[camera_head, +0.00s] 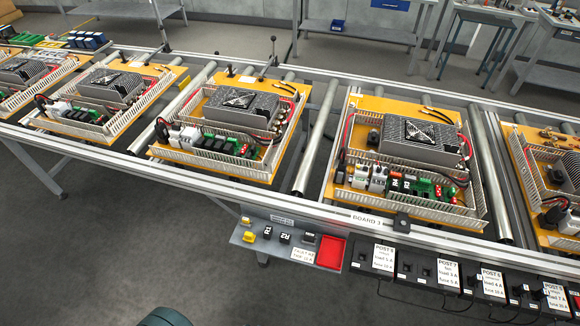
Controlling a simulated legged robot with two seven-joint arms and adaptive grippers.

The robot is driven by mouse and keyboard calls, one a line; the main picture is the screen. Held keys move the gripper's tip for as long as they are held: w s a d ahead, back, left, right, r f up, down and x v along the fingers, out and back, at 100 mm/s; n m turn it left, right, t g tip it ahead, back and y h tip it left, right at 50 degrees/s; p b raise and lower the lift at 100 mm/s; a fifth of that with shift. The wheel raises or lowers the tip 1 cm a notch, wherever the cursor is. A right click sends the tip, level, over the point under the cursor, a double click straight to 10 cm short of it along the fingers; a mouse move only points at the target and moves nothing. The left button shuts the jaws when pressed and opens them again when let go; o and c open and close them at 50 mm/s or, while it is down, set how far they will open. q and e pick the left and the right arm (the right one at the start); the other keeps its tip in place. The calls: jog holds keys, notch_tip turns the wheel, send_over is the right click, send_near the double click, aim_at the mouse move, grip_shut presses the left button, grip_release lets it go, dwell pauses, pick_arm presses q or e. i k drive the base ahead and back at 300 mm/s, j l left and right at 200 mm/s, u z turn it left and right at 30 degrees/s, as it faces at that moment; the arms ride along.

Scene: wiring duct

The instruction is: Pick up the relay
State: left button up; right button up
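Two small dark blocks with white lettering sit on a grey shelf (276,251) below the conveyor's front rail. The left block (267,231) seems to read R1 and the right block (285,237) R2. They look like relays, standing apart from each other. Another dark block (309,238) stands to their right, its label too small to read. On the board behind the BOARD 3 label, white and orange modules (377,179) sit in a row; one seems to read R4. Neither gripper shows, and nothing touches the blocks.
Yellow pieces (249,237) lie at the shelf's left, a red tray (330,252) at its right. Black post boxes (374,255) with cards line the rail further right. Several boards (228,118) with white ducts rest on rollers behind. Floor left of the shelf is clear.

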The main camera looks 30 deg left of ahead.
aim_at(268, 231)
jog(key=u, duration=1.15)
jog(key=z, duration=1.5)
jog(key=u, duration=1.45)
